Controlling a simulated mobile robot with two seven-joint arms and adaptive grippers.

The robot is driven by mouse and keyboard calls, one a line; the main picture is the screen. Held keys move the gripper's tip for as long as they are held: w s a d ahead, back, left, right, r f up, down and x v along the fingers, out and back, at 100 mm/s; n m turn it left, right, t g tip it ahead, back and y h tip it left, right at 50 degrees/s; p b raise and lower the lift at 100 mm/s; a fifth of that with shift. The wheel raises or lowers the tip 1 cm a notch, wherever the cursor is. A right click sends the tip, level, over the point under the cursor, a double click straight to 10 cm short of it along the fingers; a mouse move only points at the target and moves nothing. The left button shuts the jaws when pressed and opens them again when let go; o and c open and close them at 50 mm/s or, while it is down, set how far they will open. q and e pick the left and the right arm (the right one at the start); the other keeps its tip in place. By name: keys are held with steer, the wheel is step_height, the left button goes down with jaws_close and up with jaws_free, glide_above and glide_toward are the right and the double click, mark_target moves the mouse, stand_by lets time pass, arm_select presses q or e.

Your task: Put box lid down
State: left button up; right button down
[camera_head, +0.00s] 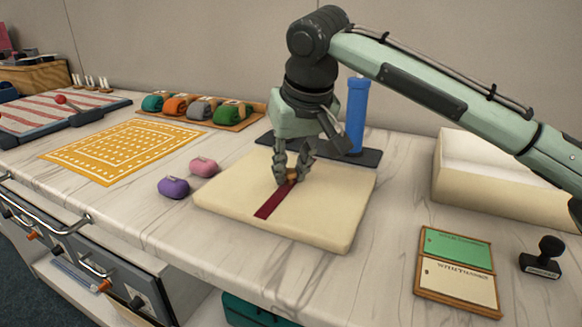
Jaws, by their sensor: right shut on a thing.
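The box lid (225,197) is a flat cream slab with a dark red stripe and a small brown knob (292,175) in its middle. It lies level at the middle of the marble counter; I cannot tell whether it rests fully on the counter or hangs just above it. My right gripper (292,178) points down and is shut on the knob, its fingers partly hiding it. The open cream box (462,194) stands at the right, partly hidden behind my right arm. My left gripper is not in view.
Purple (173,188) and pink (203,167) bundles sit left of the lid. A blue cylinder (357,115) stands on a dark mat behind. A green-and-cream card board (457,272) and a black stamp (541,258) lie at right. A yellow patterned mat (122,151) lies left.

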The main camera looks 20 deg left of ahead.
steer(key=c, duration=1.4)
jaws_free()
steer(key=shift+f, duration=0.1)
steer(key=shift+o, duration=0.2)
steer(key=v, duration=1.2)
